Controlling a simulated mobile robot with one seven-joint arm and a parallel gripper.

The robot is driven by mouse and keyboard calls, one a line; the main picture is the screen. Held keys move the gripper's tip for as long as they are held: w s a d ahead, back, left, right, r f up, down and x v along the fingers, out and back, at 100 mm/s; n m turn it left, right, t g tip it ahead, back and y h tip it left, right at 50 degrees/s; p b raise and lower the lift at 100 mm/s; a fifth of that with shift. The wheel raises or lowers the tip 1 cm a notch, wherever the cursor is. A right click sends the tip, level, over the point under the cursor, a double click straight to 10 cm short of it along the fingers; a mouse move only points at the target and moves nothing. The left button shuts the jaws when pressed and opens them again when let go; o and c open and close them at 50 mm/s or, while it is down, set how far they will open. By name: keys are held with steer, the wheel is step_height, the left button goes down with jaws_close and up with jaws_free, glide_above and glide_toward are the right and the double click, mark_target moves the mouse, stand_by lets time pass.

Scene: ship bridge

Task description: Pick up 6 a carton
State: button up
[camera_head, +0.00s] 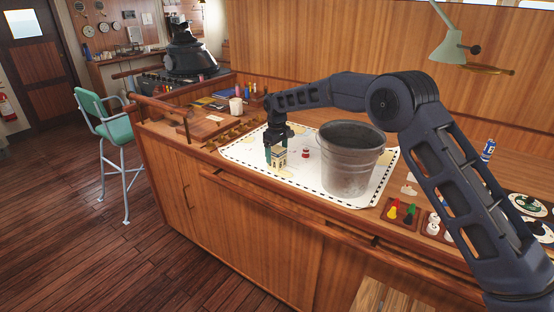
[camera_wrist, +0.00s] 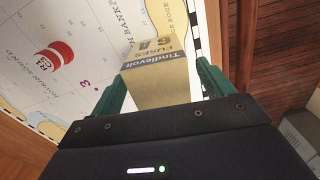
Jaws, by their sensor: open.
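The 6A carton (camera_head: 279,158) is a small cream fuse box with a dark band, standing on the chart at its near left part. In the wrist view my gripper (camera_wrist: 158,85) is open, with one green finger on each side of the carton.
A metal bucket (camera_head: 349,160) stands on the chart (camera_head: 240,150) right of the carton. A small red and white item (camera_head: 305,154) lies between them, also in the wrist view (camera_wrist: 54,56). A white mug (camera_head: 236,106) stands behind. Game pieces (camera_head: 402,211) sit at the right.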

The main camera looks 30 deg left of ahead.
step_height(320, 180, down, 4)
steer(key=shift+r, duration=0.1)
steer(key=c, duration=1.3)
steer(key=shift+r, duration=0.1)
